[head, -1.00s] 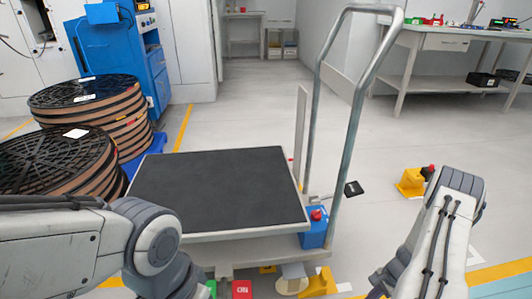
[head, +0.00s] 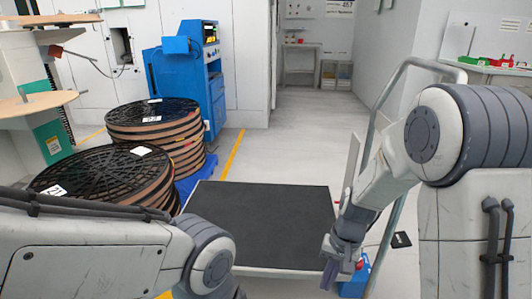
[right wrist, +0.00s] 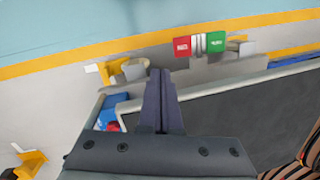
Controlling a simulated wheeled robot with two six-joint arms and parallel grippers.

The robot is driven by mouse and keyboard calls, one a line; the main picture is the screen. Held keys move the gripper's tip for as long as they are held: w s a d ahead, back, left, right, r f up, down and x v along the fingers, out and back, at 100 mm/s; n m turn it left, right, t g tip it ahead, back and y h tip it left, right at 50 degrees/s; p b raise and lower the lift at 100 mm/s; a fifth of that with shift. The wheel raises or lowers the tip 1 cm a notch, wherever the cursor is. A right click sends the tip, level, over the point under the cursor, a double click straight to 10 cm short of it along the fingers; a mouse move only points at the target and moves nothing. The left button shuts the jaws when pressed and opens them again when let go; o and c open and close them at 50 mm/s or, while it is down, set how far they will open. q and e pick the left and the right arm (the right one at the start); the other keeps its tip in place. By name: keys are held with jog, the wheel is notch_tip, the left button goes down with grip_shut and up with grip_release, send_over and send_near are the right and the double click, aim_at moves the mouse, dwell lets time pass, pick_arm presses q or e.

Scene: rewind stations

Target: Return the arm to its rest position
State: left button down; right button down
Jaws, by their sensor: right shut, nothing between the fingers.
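My right arm (head: 465,135) reaches in from the right in the head view, bent, with the gripper pointing down. My right gripper (head: 330,272) hangs by the front right corner of the cart's black deck (head: 262,225). In the right wrist view the two fingers (right wrist: 161,100) lie together, shut and empty. My left arm (head: 110,255) crosses the lower left of the head view; its gripper is out of the picture.
The cart's metal handle (head: 385,230) rises close behind my right arm. A blue box (head: 354,285) sits at the cart's corner. Stacked reels (head: 105,175) stand left of the deck, a blue machine (head: 190,75) behind them. The aisle floor (head: 310,120) is clear.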

jog(key=s+a+r+n+h+p, duration=0.1)
jog(key=s+a+r+n+p, duration=0.1)
jog(key=s+a+r+n, duration=0.5)
jog(key=s+a+r+n+p, duration=0.2)
jog(key=s+a+r+n, duration=0.2)
jog(key=s+r, duration=0.65)
notch_tip(320, 180, up, 36)
jog(key=s+p, duration=0.1)
jog(key=p, duration=3.7)
jog(key=shift+s+d+t, duration=0.15)
jog(key=shift+s+t, duration=0.1)
jog(key=shift+t, duration=0.15)
jog(key=shift+r, duration=0.1)
